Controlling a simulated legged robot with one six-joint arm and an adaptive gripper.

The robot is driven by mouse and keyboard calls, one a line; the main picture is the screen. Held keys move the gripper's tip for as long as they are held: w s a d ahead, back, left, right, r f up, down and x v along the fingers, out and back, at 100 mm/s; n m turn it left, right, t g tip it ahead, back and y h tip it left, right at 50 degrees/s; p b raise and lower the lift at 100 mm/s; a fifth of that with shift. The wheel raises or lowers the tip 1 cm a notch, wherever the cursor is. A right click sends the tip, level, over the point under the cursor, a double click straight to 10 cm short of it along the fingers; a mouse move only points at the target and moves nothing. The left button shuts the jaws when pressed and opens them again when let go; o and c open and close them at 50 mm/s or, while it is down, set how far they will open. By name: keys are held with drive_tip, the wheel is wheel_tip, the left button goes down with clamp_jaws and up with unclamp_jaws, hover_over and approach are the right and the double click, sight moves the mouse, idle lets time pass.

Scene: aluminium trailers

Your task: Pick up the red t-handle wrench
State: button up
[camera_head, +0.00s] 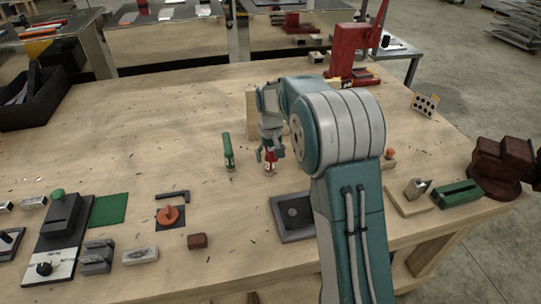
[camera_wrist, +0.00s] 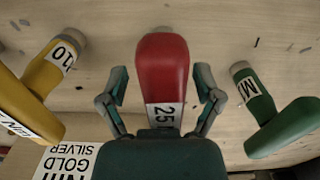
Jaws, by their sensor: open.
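The red t-handle wrench (camera_wrist: 162,70), with a white label reading 25, lies between the two fingers of my gripper (camera_wrist: 161,88) in the wrist view. The fingers are open, one on each side of the red handle, and appear apart from it. In the head view my gripper (camera_head: 270,152) points down over the workbench, with the red wrench (camera_head: 270,165) partly hidden at its fingertips. A green handle (camera_wrist: 266,115) marked M is to the right in the wrist view, and a yellow handle (camera_wrist: 38,90) marked 10 is to the left.
A dark square tray (camera_head: 290,232) is in front. A red vise (camera_head: 500,168) sits at the right edge. The bench left of the green handle is mostly clear.

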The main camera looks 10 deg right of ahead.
drive_tip(key=shift+a, duration=0.3)
clamp_jaws()
drive_tip(key=shift+d+r, duration=0.1)
drive_tip(key=shift+r, duration=0.35)
wheel_tip(320, 180, up, 2)
drive_tip(key=shift+r, duration=0.2)
drive_tip(key=s+r, duration=0.1)
drive_tip(key=r, duration=0.1)
drive_tip(key=s+r, duration=0.1)
drive_tip(key=s, duration=0.1)
drive_tip(key=s+r, duration=0.1)
drive_tip(key=r, duration=0.1)
drive_tip(key=shift+s+d+r, duration=0.3)
drive_tip(key=shift+s+r, duration=0.05)
drive_tip(key=shift+s, duration=0.05)
drive_tip(key=s+d+r, duration=0.1)
drive_tip(key=s+r, duration=0.3)
drive_tip(key=s, duration=0.5)
